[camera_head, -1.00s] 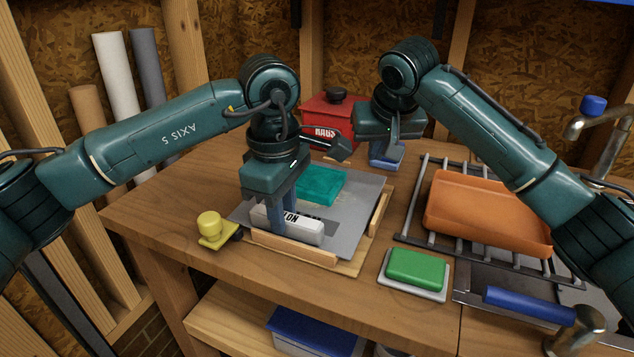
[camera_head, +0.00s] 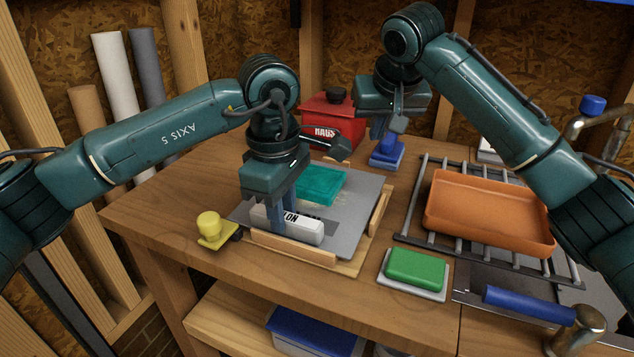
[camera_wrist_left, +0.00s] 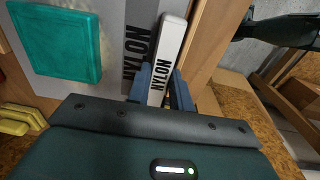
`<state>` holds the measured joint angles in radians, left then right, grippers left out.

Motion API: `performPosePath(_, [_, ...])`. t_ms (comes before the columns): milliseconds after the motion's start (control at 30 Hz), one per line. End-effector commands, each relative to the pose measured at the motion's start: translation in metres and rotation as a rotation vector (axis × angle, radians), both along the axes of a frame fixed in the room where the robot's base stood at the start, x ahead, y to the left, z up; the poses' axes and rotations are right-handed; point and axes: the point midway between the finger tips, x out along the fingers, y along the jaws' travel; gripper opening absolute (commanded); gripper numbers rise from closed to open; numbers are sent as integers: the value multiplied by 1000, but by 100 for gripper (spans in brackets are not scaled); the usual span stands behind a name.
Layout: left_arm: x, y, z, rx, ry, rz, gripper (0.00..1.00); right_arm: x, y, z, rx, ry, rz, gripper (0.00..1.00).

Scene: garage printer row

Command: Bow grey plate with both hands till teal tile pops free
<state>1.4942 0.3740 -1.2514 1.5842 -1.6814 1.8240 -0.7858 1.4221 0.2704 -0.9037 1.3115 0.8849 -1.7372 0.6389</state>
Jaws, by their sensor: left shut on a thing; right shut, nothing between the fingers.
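The grey plate (camera_head: 349,228) lies on a wooden frame on the bench, and also shows in the left wrist view (camera_wrist_left: 120,78). The teal tile (camera_head: 320,184) lies flat on the plate's far part; in the left wrist view it (camera_wrist_left: 57,47) is at upper left. My left gripper (camera_head: 277,226) points down at the plate's near side, shut on a white bar marked NYLON (camera_head: 304,230). In the left wrist view the bar (camera_wrist_left: 167,50) sits between its fingers. My right gripper (camera_head: 382,130) is shut and empty at the back, above a blue object (camera_head: 387,155), away from the plate.
A yellow knobbed piece (camera_head: 209,229) is left of the plate. A green block on a grey base (camera_head: 416,268) is to the right, near an orange tray (camera_head: 485,215) on a rack. A red box (camera_head: 325,112) stands behind.

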Motion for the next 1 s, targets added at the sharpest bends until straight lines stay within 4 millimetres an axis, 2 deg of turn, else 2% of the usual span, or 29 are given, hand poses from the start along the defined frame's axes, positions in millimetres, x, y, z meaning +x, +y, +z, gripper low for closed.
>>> performPosePath(67, [0,0,0,0,0,1,26,0,0,0,0,0,0,0])
performPosePath(300, [0,0,0,0,0,0,46,0,0,0,0,0,0,0])
performPosePath(633, [0,0,6,0,-1,0,47,0,0,0,0,0,0,0])
performPosePath(767, [0,0,24,-2,-5,0,47,0,0,0,0,0,0,0])
performPosePath(1000, [-3,1,76,-2,-4,1,47,0,0,0,0,0,0,0])
